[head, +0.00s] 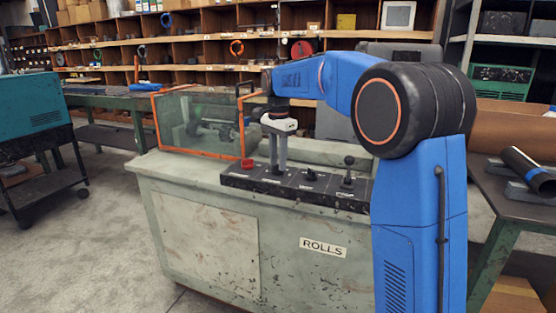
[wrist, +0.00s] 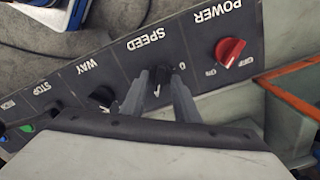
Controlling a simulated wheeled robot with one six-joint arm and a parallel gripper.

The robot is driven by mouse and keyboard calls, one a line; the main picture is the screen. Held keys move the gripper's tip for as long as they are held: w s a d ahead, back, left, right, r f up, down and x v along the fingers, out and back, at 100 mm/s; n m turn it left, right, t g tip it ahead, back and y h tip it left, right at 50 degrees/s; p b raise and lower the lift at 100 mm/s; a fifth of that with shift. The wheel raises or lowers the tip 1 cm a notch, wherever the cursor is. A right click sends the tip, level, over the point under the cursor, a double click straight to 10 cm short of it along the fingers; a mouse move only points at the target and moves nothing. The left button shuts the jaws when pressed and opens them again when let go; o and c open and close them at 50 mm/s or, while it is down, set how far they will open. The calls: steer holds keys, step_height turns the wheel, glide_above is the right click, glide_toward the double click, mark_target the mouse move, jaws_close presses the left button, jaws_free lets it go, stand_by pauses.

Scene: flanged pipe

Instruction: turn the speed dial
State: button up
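The black speed dial (wrist: 159,76) sits on the dark control panel (wrist: 205,62) under the SPEED label, with a 0 mark beside it. My gripper (wrist: 160,84) is open, with one finger on each side of the dial. Whether the fingertips touch the dial is hard to tell. In the head view my gripper (head: 278,168) points straight down over the left part of the panel (head: 235,179). The dial is hidden behind the fingers there.
The red POWER knob (wrist: 229,51) is just right of my fingers in the wrist view; the black WAY knob (wrist: 102,96) is to the left. In the head view a lever (head: 348,168) stands farther right. An orange-framed clear guard (head: 200,120) stands left of my gripper.

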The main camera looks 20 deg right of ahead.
step_height(320, 180, up, 17)
steer(key=shift+r, duration=0.2)
stand_by(0.5)
